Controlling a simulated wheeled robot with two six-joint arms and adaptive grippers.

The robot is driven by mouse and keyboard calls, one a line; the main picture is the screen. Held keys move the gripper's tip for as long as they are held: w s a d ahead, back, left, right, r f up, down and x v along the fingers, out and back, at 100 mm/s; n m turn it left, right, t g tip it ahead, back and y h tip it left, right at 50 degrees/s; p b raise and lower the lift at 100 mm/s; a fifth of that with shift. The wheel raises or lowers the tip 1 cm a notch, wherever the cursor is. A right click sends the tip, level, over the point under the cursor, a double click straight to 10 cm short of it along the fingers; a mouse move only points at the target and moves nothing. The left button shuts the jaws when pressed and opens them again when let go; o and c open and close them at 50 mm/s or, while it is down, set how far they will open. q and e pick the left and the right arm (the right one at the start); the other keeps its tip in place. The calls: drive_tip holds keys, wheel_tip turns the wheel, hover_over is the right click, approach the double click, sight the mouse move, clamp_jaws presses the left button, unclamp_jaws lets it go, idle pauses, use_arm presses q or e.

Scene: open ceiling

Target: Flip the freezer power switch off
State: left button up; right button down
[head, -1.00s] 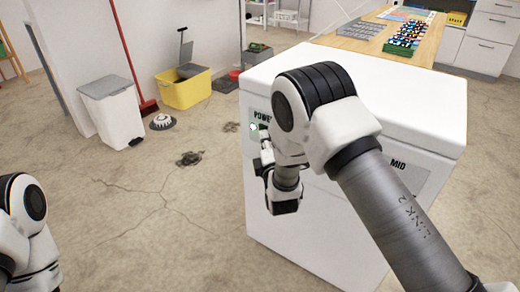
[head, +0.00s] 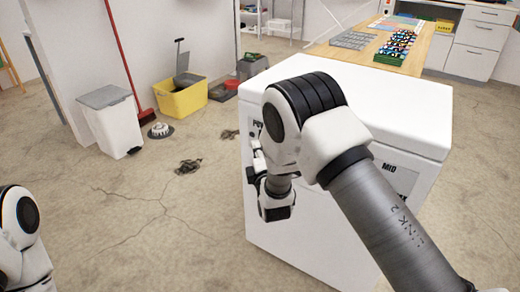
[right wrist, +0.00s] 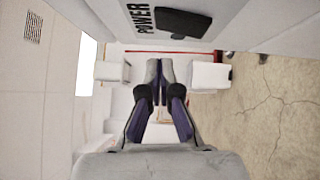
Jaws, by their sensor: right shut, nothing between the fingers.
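The white freezer (head: 400,105) stands right of centre in the head view, with a POWER label (head: 256,126) on the left of its front. My right arm covers much of that front. In the right wrist view the POWER label (right wrist: 141,17) and a dark switch (right wrist: 184,22) beside it lie on the panel at the top. My right gripper (right wrist: 158,70) is shut and empty, apart from the switch in that picture; in the head view it (head: 256,150) is small and partly hidden by my arm, near the label. The switch position cannot be told. My left gripper is out of view.
A MID label (head: 390,168) is on the freezer front behind my arm. A white bin (head: 112,125), a yellow bucket (head: 183,100) and a red broom (head: 125,60) stand along the wall. A wooden table (head: 345,58) is behind. Cracked floor at left is mostly clear.

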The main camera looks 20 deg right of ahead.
drive_tip(key=s+a+r+p, duration=0.1)
drive_tip(key=s, duration=0.8)
drive_tip(key=shift+s+r+p, duration=0.15)
drive_tip(key=shift+s+p, duration=0.15)
drive_tip(key=shift+s, duration=0.1)
drive_tip(key=s+d+f+m+g, duration=0.1)
drive_tip(key=s+d+f+g, duration=0.15)
drive_tip(key=f, duration=0.35)
drive_tip(key=s+d+f+m+g, duration=0.1)
drive_tip(key=s+d+f+g, duration=0.1)
drive_tip(key=s+d+f, duration=0.3)
drive_tip(key=s+a+f+m+g+y, duration=0.1)
drive_tip(key=s+f+m+g, duration=0.85)
drive_tip(key=s+f, duration=0.85)
drive_tip(key=s+a+m+g+y, duration=0.1)
drive_tip(key=s+a+m+g, duration=0.1)
drive_tip(key=s+m+g, duration=0.6)
wheel_tip(320, 180, up, 25)
drive_tip(key=s+n+t+p, duration=0.1)
drive_tip(key=t+p, duration=0.2)
drive_tip(key=p, duration=2.1)
drive_tip(key=shift+s+r+n+p, duration=0.2)
drive_tip(key=shift+n+p, duration=0.15)
drive_tip(key=shift+p, duration=0.05)
